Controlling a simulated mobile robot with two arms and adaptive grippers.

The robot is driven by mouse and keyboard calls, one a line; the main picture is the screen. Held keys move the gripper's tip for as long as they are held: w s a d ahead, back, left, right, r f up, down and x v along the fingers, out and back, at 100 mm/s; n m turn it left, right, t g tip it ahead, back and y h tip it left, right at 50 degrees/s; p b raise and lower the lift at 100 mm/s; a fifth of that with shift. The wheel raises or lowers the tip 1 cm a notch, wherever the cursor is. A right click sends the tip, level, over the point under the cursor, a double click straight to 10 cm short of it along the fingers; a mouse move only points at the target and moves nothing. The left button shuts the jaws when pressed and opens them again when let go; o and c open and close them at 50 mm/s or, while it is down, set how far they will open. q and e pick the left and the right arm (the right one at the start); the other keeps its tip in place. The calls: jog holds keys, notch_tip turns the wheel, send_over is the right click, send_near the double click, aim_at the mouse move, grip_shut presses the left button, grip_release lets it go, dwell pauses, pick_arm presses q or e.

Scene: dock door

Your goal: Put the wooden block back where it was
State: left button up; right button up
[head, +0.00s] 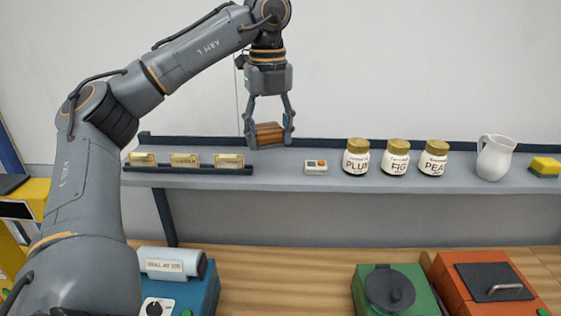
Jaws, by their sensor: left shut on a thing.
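The wooden block (266,135) is small and brown and shows between the fingers of my left gripper (268,138). The gripper is shut on it and points down, in front of the wall at the shelf's back edge. The grey shelf (270,176) runs across the middle of the head view. I cannot tell exactly whether the block is clear of the shelf or touching its back rail. My right gripper does not show.
On the shelf are a rack with small labelled cards (185,160), a small white box (316,167), PLUM (356,159), FIG (395,158) and PEA-labelled (433,160) jars, a white jug (494,158) and a yellow sponge (545,167). Below stand blue, green (420,287) and orange (450,283) machines.

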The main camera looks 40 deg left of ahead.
pick_arm(q)
jog(key=b, duration=0.1)
send_over(281, 173)
jog(key=s, duration=0.1)
jog(key=f, duration=0.5)
jog(key=shift+d+f, duration=0.2)
jog(key=shift+d, duration=0.1)
jog(key=shift+w+a+f, duration=0.25)
jog(key=shift+f, duration=0.2)
jog(key=shift+w+f+p, duration=0.2)
jog(key=shift+f+p, duration=0.7)
jog(key=shift+f, duration=0.7)
jog(key=shift+a+f, duration=0.1)
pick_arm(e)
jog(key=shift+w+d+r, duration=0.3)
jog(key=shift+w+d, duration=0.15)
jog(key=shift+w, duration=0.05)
pick_arm(q)
jog(key=shift+f, duration=0.15)
jog(key=o, duration=1)
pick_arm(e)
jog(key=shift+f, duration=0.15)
